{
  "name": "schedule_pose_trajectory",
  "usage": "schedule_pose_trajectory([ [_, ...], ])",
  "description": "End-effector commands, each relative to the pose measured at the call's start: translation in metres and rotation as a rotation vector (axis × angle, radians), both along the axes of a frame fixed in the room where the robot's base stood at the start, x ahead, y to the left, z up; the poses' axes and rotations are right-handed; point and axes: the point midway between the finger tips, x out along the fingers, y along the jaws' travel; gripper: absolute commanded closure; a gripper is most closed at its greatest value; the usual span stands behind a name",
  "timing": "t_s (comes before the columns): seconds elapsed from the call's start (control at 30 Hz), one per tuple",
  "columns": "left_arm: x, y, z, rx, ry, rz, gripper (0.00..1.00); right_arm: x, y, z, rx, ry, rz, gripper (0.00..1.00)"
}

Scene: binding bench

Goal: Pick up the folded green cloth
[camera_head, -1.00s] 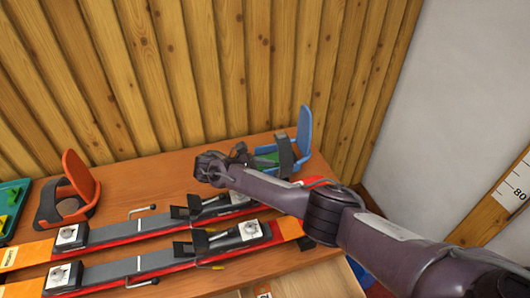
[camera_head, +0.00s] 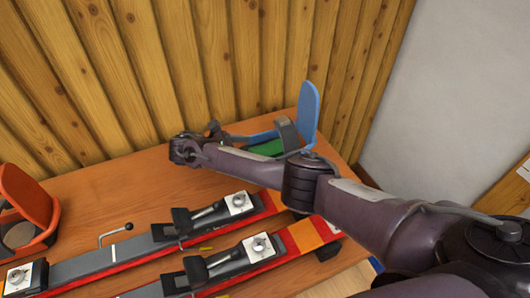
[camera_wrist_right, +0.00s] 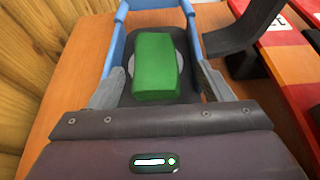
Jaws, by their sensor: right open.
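The folded green cloth (camera_head: 266,148) lies in the blue binding (camera_head: 309,112) at the back right of the bench, partly hidden by my right arm. In the right wrist view the cloth (camera_wrist_right: 155,62) is a green block on the dark base of the blue binding (camera_wrist_right: 117,25). My right gripper (camera_wrist_right: 160,78) is open, with one finger on each side of the cloth's near part and a gap on both sides. In the head view my right gripper (camera_head: 238,140) is small and partly hidden behind my arm. My left gripper is not in view.
Red and orange skis (camera_head: 130,262) with metal bindings lie along the front of the bench (camera_head: 135,190). An orange binding (camera_head: 28,200) stands at the left. The plank wall (camera_head: 170,60) rises close behind. The dark strap (camera_wrist_right: 243,35) stands right of the cloth.

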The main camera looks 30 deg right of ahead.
Motion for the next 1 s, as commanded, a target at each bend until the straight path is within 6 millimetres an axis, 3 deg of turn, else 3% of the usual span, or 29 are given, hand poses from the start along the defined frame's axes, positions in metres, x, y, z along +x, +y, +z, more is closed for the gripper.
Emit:
schedule_pose_trajectory([
  [0.1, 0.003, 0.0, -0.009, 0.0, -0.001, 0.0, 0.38, 0.0, 0.0, -0.01, 0.0, 0.0, 0.0, 0.27],
  [0.37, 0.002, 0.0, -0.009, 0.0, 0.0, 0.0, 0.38, 0.0, -0.006, -0.013, 0.0, 0.0, -0.001, 0.27],
  [1.0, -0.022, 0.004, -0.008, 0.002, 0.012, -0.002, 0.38, -0.005, -0.073, -0.039, -0.001, 0.001, -0.001, 0.27],
])
